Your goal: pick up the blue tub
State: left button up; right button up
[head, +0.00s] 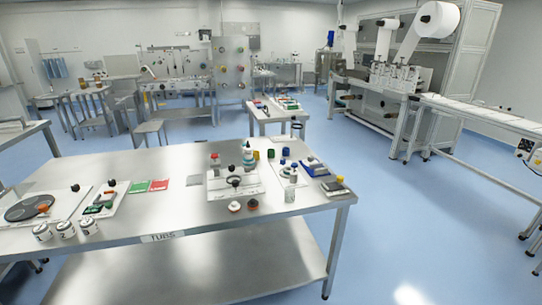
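A small blue round thing (286,152), which looks like the blue tub, stands near the back right of the steel table (130,205). It is small in the head view, so its details are hard to make out. A similar small green one (271,153) stands just left of it. Neither of my grippers is in view, and nothing is seen touching the blue tub.
A teal-and-white bottle (247,155) is to the left. Numbered white cans (66,229) stand at the front left. Floor is open right of the table.

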aim_at(286, 151)
jog(key=i+l+z, duration=0.85)
jog(key=i+z, duration=0.85)
jog(key=i+j+z, duration=0.15)
jog(key=i+z, duration=0.25)
jog(key=i, duration=0.15)
jog(key=i+u, duration=0.4)
jog(key=i, duration=0.15)
jog(key=i+l+u, duration=0.25)
jog(key=i+u, duration=0.15)
jog(key=i+j+u, duration=0.1)
jog(key=u, duration=0.35)
jog(key=i+u, duration=0.25)
jog(key=u, duration=0.2)
jog(key=i+u, duration=0.15)
jog(key=u, duration=0.35)
jog(key=i+l+u, duration=0.1)
jog(key=u, duration=0.35)
jog(key=i+l+u, duration=0.15)
jog(key=u, duration=0.3)
jog(key=i+l+u, duration=0.2)
jog(key=u, duration=0.25)
